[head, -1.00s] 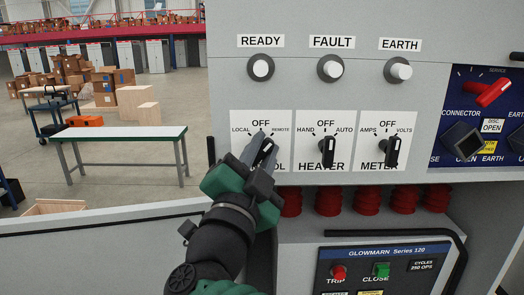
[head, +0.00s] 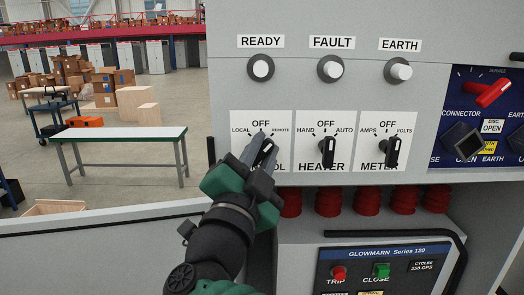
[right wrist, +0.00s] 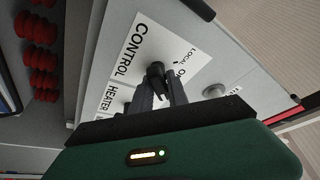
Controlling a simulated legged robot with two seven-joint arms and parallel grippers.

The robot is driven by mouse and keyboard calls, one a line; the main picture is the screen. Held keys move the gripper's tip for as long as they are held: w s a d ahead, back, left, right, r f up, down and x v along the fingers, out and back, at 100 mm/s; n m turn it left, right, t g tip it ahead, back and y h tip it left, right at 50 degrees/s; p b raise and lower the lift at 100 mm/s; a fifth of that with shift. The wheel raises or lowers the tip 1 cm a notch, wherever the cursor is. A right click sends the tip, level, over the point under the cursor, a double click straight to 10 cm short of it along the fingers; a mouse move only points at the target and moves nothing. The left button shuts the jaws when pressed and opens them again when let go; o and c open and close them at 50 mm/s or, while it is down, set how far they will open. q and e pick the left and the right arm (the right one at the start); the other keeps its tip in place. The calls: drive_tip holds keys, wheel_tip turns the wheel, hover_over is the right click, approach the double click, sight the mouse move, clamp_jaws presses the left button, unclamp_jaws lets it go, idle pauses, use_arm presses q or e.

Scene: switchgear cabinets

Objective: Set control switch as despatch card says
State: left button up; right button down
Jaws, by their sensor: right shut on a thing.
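The control switch (head: 268,146) is a black knob on a white plate marked LOCAL, OFF and REMOTE. It is the leftmost of three switches on the grey cabinet panel. My right gripper (head: 258,153) is shut on this knob, with a finger on either side. In the head view the gripper covers part of the plate and knob, and the knob looks tilted off vertical; I cannot tell its exact setting. In the right wrist view the knob (right wrist: 155,72) shows between the fingertips, beside the CONTROL and LOCAL lettering. No despatch card can be made out. My left gripper is out of view.
The heater switch (head: 328,151) and meter switch (head: 392,151) stand to the right. Three round indicators, including the READY lamp (head: 261,68), are above. Red ribbed insulators (head: 367,201) and a black handle bar (head: 390,231) lie below. A blue panel (head: 463,100) is at right.

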drive_tip(key=shift+f, duration=0.2)
drive_tip(key=c, duration=1.4)
unclamp_jaws()
drive_tip(key=shift+w+r, duration=0.1)
drive_tip(key=shift+o, duration=0.2)
drive_tip(key=b+v, duration=0.6)
drive_tip(key=v, duration=1.1)
drive_tip(key=shift+w, duration=0.1)
